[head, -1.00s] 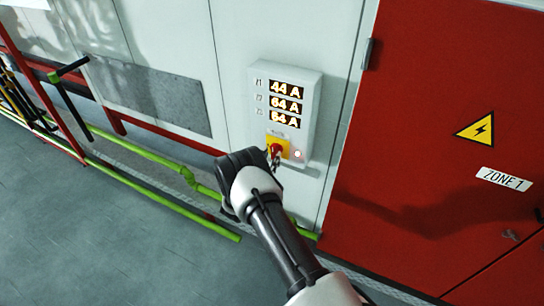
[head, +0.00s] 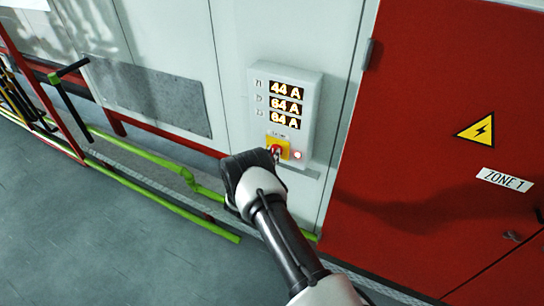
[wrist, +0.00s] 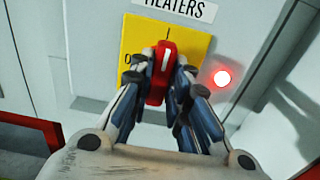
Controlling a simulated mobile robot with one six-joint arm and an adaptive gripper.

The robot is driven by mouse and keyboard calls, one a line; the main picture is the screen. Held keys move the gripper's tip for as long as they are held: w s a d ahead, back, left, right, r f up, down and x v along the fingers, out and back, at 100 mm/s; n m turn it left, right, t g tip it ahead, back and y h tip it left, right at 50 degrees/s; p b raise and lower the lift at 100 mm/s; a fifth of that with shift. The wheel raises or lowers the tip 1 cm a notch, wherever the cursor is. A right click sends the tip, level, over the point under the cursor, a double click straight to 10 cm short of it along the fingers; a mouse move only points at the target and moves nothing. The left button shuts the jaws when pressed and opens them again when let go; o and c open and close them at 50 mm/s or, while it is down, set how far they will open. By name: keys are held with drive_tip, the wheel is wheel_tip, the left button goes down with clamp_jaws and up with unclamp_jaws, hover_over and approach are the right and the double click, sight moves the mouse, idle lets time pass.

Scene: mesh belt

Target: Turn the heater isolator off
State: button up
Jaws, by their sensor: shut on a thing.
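The heater isolator is a red handle (wrist: 161,72) on a yellow plate (wrist: 136,38), under a label reading "HEATERS" (wrist: 176,8) in the wrist view. The handle stands upright, its white mark toward the top. My gripper (wrist: 161,75) has one finger on each side of the handle and is shut on it. In the head view the yellow plate (head: 284,146) sits low on a pale box (head: 310,105), and my gripper (head: 275,155) reaches it from below, hiding part of it.
A red lamp (wrist: 222,78) glows right of the plate. Displays (head: 286,105) above read 44 A, 64 A and 64 A. A red door (head: 440,130) with a warning sign stands to the right.

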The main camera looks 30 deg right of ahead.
drive_tip(key=shift+f+n+b, duration=0.1)
drive_tip(key=shift+n+b, duration=0.2)
clamp_jaws()
drive_tip(key=shift+n+b, duration=3.2)
drive_tip(key=shift+n, duration=5.4)
drive_tip(key=o, duration=0.8)
unclamp_jaws()
